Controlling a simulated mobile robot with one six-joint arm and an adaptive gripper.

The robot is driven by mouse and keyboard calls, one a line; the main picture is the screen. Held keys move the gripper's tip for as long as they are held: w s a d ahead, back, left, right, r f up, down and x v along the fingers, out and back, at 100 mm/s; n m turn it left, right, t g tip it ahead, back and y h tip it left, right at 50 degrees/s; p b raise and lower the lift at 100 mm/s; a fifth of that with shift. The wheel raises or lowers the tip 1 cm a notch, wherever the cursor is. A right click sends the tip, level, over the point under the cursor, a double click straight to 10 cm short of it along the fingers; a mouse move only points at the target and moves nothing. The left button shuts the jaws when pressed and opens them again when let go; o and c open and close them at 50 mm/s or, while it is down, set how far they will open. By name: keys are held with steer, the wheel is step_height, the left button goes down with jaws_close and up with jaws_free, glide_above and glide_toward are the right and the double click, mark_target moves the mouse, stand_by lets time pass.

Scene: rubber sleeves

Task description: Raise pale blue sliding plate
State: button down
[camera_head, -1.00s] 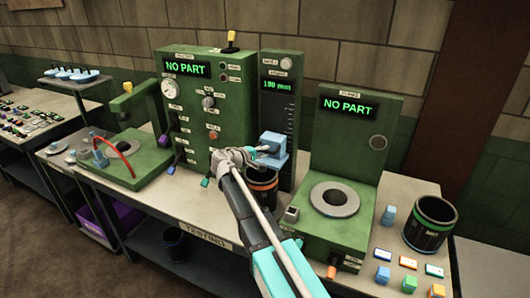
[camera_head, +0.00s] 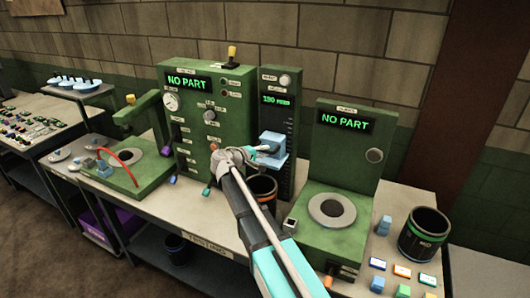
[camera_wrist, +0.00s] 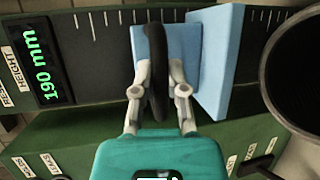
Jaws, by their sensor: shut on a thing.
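The pale blue sliding plate (camera_head: 271,154) sits on the dark green height column (camera_head: 285,185), in front of its marked scale. In the wrist view the pale blue plate (camera_wrist: 217,65) shows a block part and a wider flat part. My gripper (camera_head: 258,149) is at the plate's upper part. In the wrist view my gripper's fingers (camera_wrist: 159,75) are shut on a dark upright piece in front of the pale blue block. The height display (camera_head: 276,100) reads 190 mm; it also shows in the wrist view (camera_wrist: 40,65).
A dark bin (camera_head: 262,187) stands below the plate. Green test machines with "NO PART" displays stand left (camera_head: 190,81) and right (camera_head: 345,119) of the column. Another dark bin (camera_head: 424,234) and several small coloured blocks are at the bench's right end.

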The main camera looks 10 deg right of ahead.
step_height(320, 180, up, 9)
steer(key=p, duration=0.8)
steer(key=shift+r, duration=0.1)
steer(key=shift+w+r, duration=0.1)
steer(key=c, duration=0.6)
jaws_free()
steer(key=shift+r, duration=0.1)
steer(key=shift+c, duration=0.2)
